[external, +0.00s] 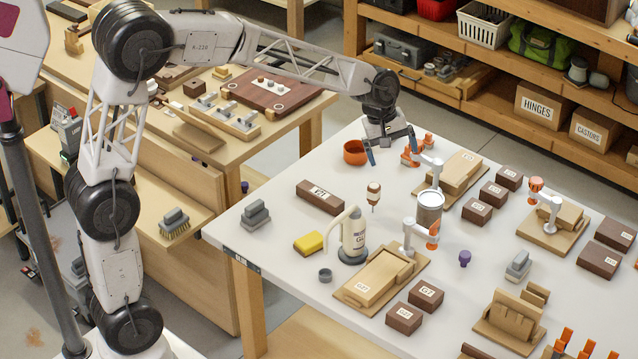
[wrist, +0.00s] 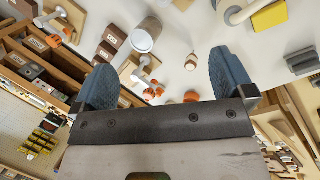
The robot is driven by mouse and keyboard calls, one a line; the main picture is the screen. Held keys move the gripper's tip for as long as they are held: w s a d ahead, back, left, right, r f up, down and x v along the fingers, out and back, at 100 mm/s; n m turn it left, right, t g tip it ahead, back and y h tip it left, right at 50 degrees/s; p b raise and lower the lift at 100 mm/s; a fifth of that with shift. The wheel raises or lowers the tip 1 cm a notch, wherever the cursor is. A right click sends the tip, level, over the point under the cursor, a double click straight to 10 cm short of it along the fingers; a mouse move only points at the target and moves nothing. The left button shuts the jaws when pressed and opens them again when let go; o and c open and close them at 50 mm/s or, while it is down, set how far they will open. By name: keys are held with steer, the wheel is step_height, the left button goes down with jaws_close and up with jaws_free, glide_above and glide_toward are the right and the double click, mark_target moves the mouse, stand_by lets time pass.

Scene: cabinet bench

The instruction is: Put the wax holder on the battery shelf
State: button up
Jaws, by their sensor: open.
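No label marks the wax holder, and I cannot tell which object it is. Candidates on the white table are a small orange cup (external: 355,153) at the far left edge and a slotted wooden holder (external: 510,320) at the front right. The cup also shows in the wrist view (wrist: 191,97). Yellow-and-black packs (wrist: 40,142), possibly batteries, sit on a surface at lower left in the wrist view; I cannot confirm that this is the battery shelf. My gripper (external: 391,140) is open and empty above the table's far edge, just right of the cup; its blue fingers (wrist: 172,80) are apart.
Shelving with a HINGES box (external: 543,108) stands behind. A wooden bench (external: 280,125) is left.

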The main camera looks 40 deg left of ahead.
steer(key=w+d+f+n+h, duration=0.1)
steer(key=w+d+f+n, duration=0.1)
steer(key=w+d+f, duration=0.45)
steer(key=w+d+f+n, duration=0.2)
steer(key=w+d+f, duration=0.15)
steer(key=d, duration=0.55)
steer(key=n+g, duration=0.1)
steer(key=n, duration=0.3)
glide_toward(521, 256)
step_height(521, 256, down, 4)
steer(key=shift+w+d+f+h, duration=0.1)
steer(key=shift+d+f+h, duration=0.2)
steer(key=shift+d+f, duration=0.15)
steer(key=shift+f, duration=0.1)
steer(key=shift+x, duration=1.15)
steer(key=shift+d+f, duration=0.1)
steer(key=shift+x, duration=2.5)
steer(key=shift+d, duration=0.2)
